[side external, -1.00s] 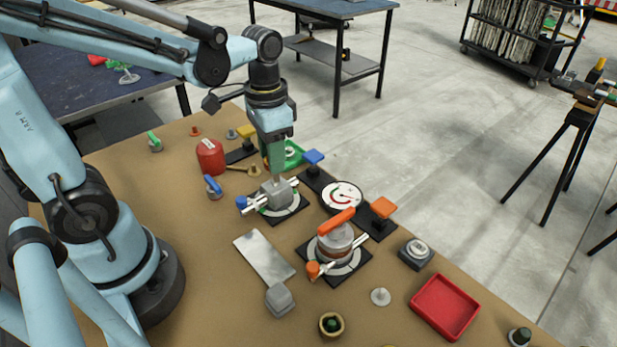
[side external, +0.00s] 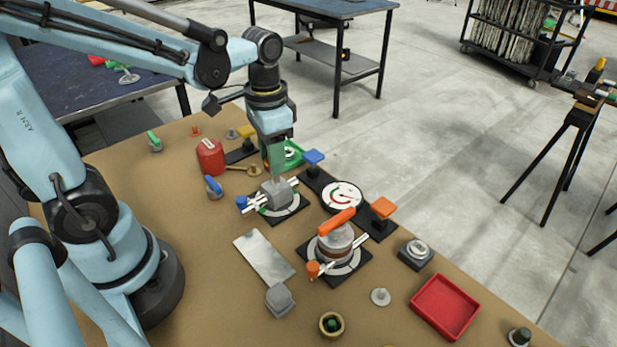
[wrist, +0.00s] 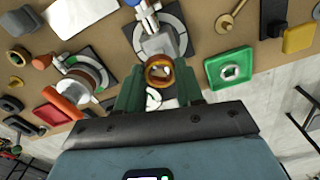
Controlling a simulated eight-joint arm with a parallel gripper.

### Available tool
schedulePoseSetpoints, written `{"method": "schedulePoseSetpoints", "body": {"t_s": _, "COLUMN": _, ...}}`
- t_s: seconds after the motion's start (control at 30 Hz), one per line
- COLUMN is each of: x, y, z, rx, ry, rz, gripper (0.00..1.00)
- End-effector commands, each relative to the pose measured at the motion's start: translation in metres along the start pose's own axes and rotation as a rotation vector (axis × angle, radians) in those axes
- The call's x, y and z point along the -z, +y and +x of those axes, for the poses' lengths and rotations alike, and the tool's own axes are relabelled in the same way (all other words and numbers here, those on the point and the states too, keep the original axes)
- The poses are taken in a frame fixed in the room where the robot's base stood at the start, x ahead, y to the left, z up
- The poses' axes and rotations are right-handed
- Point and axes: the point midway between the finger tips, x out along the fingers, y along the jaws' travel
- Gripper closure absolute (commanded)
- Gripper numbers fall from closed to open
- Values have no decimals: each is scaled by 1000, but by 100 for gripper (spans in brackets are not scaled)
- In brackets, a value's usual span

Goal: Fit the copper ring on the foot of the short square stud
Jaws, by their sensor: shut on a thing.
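The copper ring (wrist: 160,72) is between the green fingers of my gripper (wrist: 159,90) in the wrist view, and the gripper is shut on it. The grey square stud (wrist: 161,43) stands just past the ring there, on a round base. In the side view my gripper (side external: 276,172) is directly over that stud (side external: 275,193), very close to its top. The ring is hidden in the side view. I cannot tell whether ring and stud touch. White bars and a blue knob (side external: 242,203) flank the stud.
A second fixture with a round grey stud (side external: 336,238) and orange handle (side external: 336,222) stands at front right. A dial (side external: 343,196), a green tray (wrist: 230,68), a red can (side external: 210,157) and a grey plate (side external: 264,257) are nearby. A red tray (side external: 444,306) lies front right.

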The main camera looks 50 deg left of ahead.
Motion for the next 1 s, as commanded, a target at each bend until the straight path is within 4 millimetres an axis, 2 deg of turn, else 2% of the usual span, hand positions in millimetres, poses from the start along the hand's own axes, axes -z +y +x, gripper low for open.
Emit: {"method": "schedulePoseSetpoints", "body": {"t_s": 1.0, "x": 0, "y": 0, "z": 18, "rx": 0, "ry": 0, "rz": 0, "gripper": 99}}
